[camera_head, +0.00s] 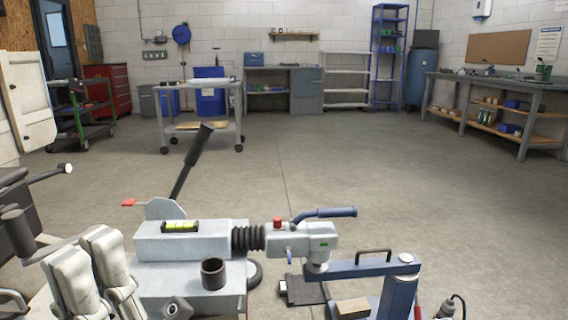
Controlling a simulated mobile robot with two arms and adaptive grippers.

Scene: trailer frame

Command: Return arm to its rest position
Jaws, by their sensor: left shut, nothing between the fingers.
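My left gripper (86,262) is at the lower left, with its two pale fingers side by side; it is shut and empty. It is close to the left side of the grey trailer hitch housing (182,243), apart from it as far as I can tell. The housing carries a yellow-green level (180,226), a black bellows (248,237) and a coupler head (308,241) with a blue handle (322,213) and red button (278,223). A black brake lever (190,163) rises up and right. My right gripper is not in view.
A blue-grey bracket (362,269) with a black handle stands at the lower right. A wheeled grey table (201,132) stands beyond the hitch. A workbench (497,91) lines the right wall, and a green cart (81,113) is at left. The middle floor is clear.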

